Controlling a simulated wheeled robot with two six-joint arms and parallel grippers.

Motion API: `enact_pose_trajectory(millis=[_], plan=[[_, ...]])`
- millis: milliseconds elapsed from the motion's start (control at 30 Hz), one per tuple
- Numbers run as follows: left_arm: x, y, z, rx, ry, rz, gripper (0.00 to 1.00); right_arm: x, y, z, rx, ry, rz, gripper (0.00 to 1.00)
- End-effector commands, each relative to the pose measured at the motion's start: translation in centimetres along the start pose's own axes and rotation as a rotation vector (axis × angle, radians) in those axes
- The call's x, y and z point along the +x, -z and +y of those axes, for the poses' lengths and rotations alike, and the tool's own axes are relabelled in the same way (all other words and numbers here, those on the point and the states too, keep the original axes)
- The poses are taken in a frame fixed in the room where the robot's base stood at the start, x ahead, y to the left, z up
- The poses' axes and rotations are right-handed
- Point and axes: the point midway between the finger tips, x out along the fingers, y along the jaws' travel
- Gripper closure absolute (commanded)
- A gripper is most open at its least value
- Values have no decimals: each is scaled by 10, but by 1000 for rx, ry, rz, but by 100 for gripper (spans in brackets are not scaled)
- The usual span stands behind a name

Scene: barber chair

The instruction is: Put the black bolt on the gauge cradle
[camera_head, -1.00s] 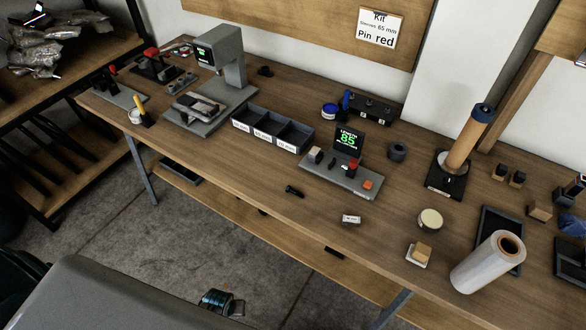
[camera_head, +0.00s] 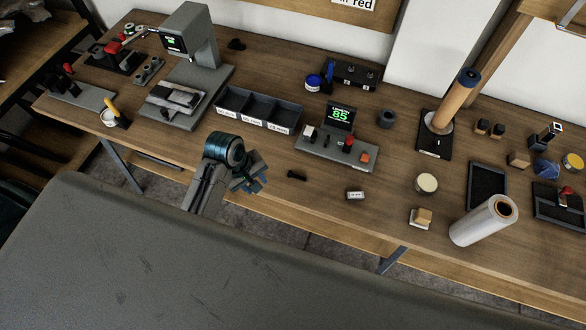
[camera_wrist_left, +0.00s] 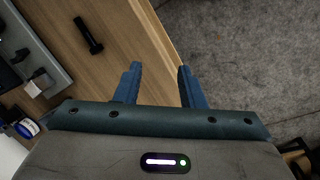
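The black bolt (camera_head: 297,175) lies on the wooden bench in front of the gauge. It also shows at the upper left of the left wrist view (camera_wrist_left: 88,36). The gauge (camera_head: 338,152) is a grey plate with a green "85" display, a pale block, a red knob and an orange button; its cradle is too small to make out clearly. My left gripper (camera_head: 252,179) is at the bench's front edge, left of the bolt and apart from it. In the left wrist view its blue fingers (camera_wrist_left: 158,68) are spread and empty. My right gripper is not in view.
A three-part dark bin (camera_head: 259,121) stands left of the gauge. A small white labelled block (camera_head: 355,195) and a round tin (camera_head: 427,183) lie right of the bolt. A plastic roll (camera_head: 478,222) lies further right. The bench around the bolt is clear.

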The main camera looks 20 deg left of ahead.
Motion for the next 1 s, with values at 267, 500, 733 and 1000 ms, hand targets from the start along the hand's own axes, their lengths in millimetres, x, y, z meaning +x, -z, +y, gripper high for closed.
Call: enact_pose_trajectory(millis=[267, 500, 733, 1000], plan=[[-5, 17, 49, -293, -1, -105, 64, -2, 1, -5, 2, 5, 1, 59], [-20, 31, 96, -586, 38, -213, 64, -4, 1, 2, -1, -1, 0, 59], [-14, 30, 108, -677, 62, -247, 64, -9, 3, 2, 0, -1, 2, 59], [24, 20, 109, -674, 60, -245, 64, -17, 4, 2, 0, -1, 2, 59]])
